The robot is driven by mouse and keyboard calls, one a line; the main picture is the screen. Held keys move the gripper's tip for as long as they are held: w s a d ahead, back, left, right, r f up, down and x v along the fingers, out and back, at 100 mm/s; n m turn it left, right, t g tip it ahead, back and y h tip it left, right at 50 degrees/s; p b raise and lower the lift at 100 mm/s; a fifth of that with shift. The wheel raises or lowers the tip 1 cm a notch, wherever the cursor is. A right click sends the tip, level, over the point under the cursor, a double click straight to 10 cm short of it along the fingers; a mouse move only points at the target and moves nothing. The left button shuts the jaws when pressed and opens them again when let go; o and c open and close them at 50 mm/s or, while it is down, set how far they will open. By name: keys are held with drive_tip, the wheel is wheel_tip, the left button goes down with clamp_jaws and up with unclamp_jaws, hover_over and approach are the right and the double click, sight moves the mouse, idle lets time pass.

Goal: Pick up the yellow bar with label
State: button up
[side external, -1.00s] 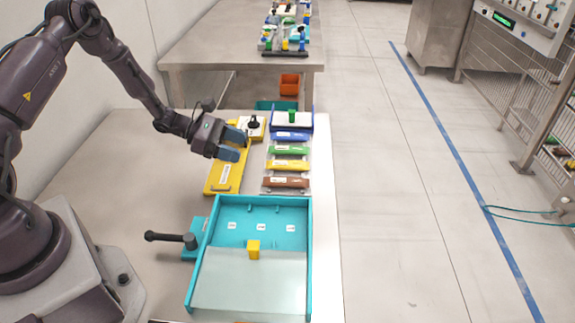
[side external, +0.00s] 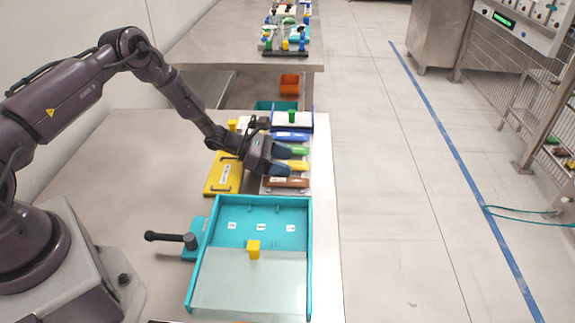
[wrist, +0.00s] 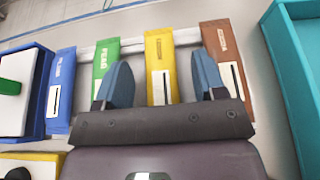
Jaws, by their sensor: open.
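The yellow bar with a white label (wrist: 160,60) lies between a green bar (wrist: 105,65) and a brown bar (wrist: 226,65) in the wrist view. In the side view the yellow bar (side external: 299,165) is partly hidden by my gripper. My gripper (side external: 294,161) is open and empty, with its blue fingers over the row of bars. In the wrist view the fingers (wrist: 160,57) show on either side of the yellow bar, the left one overlapping the green bar's edge. I cannot tell whether they touch anything.
A blue bar (wrist: 62,90) lies beyond the green one. A yellow panel with a handle (side external: 214,183) lies to the left. Bare table (side external: 110,180) is on the left.

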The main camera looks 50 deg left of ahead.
drive_tip(key=shift+w+d+f, duration=0.1)
drive_tip(key=shift+w, duration=0.05)
drive_tip(key=c, duration=1)
